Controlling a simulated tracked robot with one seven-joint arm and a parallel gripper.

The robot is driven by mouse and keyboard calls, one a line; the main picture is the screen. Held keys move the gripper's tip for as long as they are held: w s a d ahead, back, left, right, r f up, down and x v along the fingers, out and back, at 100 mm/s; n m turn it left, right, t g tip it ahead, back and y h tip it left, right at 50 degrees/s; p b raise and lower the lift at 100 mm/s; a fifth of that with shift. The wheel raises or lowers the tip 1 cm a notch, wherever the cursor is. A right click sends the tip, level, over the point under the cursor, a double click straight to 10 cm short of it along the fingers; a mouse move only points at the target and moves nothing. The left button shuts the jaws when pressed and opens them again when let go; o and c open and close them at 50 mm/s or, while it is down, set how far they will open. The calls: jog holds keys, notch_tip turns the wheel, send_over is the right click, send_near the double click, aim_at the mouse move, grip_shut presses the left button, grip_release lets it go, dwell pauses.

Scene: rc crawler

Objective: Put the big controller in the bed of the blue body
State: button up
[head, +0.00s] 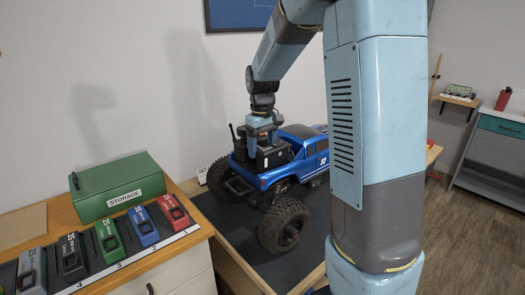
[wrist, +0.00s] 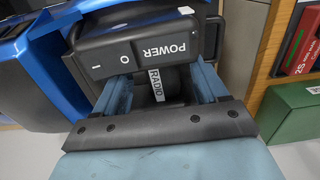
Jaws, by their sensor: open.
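The blue body (head: 302,152) is a pickup shell on a big-wheeled crawler; part of its blue edge (wrist: 48,75) shows at the left of the wrist view. A black box marked POWER (wrist: 140,45), apparently the big controller, sits at its bed in the head view (head: 272,156). My gripper (head: 262,132) is right above the box, pointing down. In the wrist view my gripper's fingers (wrist: 160,84) are open on either side of a part labelled RADIO. I cannot tell whether they touch it. The bed floor and the box's underside are hidden.
The crawler stands on a dark mat (head: 238,240) on a wooden bench. At left, a table holds a green STORAGE box (head: 117,187) and a row of coloured 2S packs (head: 107,240) in numbered places. A wall stands close behind the crawler.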

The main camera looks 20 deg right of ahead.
notch_tip(320, 180, up, 9)
jog(key=s+r+m+t, duration=0.1)
jog(key=s+r+t, duration=0.15)
jog(key=s, duration=0.55)
jog(key=s+r+m+t, duration=0.1)
jog(key=s+r, duration=0.2)
jog(key=s, duration=0.4)
jog(key=s+f+m+t, duration=0.2)
jog(key=s+f, duration=0.1)
jog(key=s, duration=1)
jog(key=shift+m, duration=0.3)
